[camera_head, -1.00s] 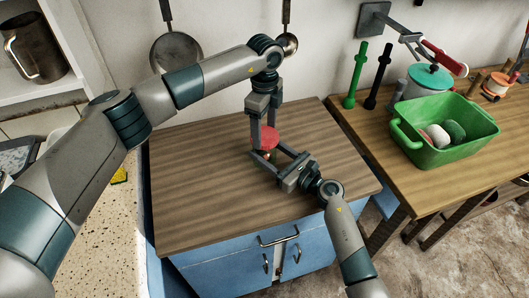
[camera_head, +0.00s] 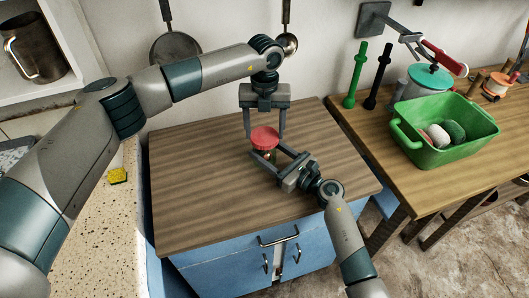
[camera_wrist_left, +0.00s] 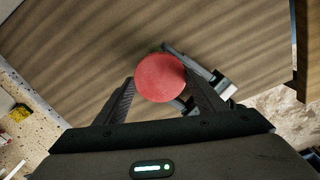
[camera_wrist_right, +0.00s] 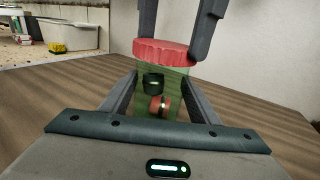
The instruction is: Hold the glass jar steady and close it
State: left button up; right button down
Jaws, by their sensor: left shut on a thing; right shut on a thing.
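The glass jar (camera_wrist_right: 176,85) is greenish and see-through, upright on the wooden worktop, with a dark piece and a red piece inside. The red lid (camera_head: 265,138) sits on top of the jar's mouth and looks level; it also shows in the right wrist view (camera_wrist_right: 162,51). My left gripper (camera_head: 265,136) comes from above, shut on the lid's sides; in the left wrist view the lid (camera_wrist_left: 160,77) lies between its fingertips. My right gripper (camera_head: 277,160) reaches in low from the front right, shut around the jar's body. Whether the lid's thread is engaged cannot be seen.
The wooden worktop (camera_head: 205,190) around the jar is clear. A green bin (camera_head: 425,152) with several items stands on the table to the right. A yellow sponge (camera_head: 118,175) lies on the stone counter at left. Pans hang on the back wall.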

pick_arm(q)
jog(key=m, duration=2.3)
jog(key=shift+f+m, duration=0.1)
jog(key=shift+m, duration=0.2)
jog(key=o, duration=1.2)
jog(key=shift+o, duration=0.2)
notch_tip(320, 180, up, 12)
